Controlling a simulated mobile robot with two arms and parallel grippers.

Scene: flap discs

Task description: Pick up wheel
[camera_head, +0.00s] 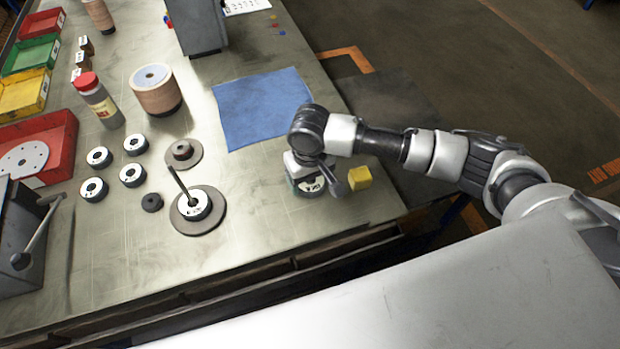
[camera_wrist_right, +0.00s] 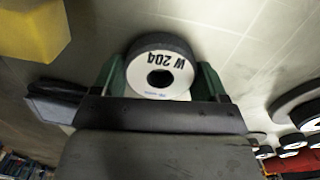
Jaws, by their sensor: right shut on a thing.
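A wheel (camera_wrist_right: 178,68) with a white label reading "W 204", a dark rim and a centre hole shows in the right wrist view. It sits between the two green fingers of my right gripper (camera_wrist_right: 160,85), which is shut on it. In the head view this wheel (camera_head: 312,186) is partly hidden under my right gripper (camera_head: 310,175), at the right side of the table. I cannot tell whether it touches the tabletop. My left gripper is not in view.
A yellow block (camera_head: 359,178) stands just right of the held wheel. A blue cloth (camera_head: 262,108) lies behind it. Several small white-labelled wheels (camera_head: 132,174), a disc with an upright spindle (camera_head: 208,220) and a red-capped bottle (camera_head: 100,102) stand to the left.

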